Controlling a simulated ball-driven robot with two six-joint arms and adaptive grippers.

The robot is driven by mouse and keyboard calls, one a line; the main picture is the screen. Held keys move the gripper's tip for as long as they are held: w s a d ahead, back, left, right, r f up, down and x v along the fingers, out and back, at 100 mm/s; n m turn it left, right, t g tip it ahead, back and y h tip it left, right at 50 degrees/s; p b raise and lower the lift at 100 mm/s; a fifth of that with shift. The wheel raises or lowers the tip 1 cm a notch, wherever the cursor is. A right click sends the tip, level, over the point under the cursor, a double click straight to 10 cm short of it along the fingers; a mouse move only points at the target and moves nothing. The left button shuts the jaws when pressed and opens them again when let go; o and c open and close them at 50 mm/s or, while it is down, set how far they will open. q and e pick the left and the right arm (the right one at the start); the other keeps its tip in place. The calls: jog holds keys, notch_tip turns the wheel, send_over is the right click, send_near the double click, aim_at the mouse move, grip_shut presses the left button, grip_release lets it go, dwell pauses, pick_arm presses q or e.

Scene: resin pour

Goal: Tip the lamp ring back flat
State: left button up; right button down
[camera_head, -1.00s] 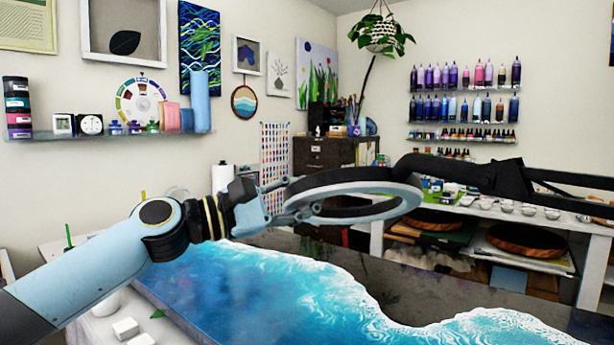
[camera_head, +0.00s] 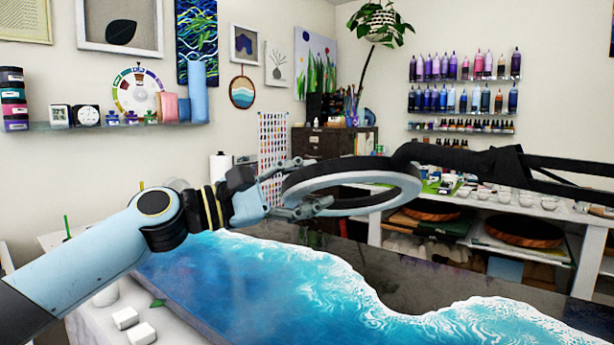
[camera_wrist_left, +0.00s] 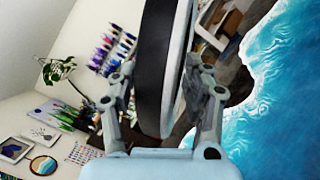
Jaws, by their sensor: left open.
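The lamp ring (camera_head: 406,190), black on top with a pale grey rim, hangs in the air at the end of a black arm (camera_head: 455,168). It shows as a thin ellipse, close to level; I cannot tell any small tilt. My left gripper (camera_head: 312,184) is open at the ring's left edge, one finger above and one below it. In the left wrist view the ring (camera_wrist_left: 158,60) stands between the two spread fingers (camera_wrist_left: 163,90); I cannot tell whether either touches it. My right gripper is out of view.
Below lies a table with a blue and white resin pour (camera_head: 290,275). Small white blocks (camera_head: 125,318) sit at its near left. A shelf unit (camera_head: 480,240) with cups and wood rounds stands behind right, under bottle racks (camera_head: 462,98). Air around the ring is mostly clear.

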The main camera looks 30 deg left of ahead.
pick_arm(q)
notch_tip(320, 180, up, 10)
dwell(0.4)
jog(key=shift+f, duration=0.1)
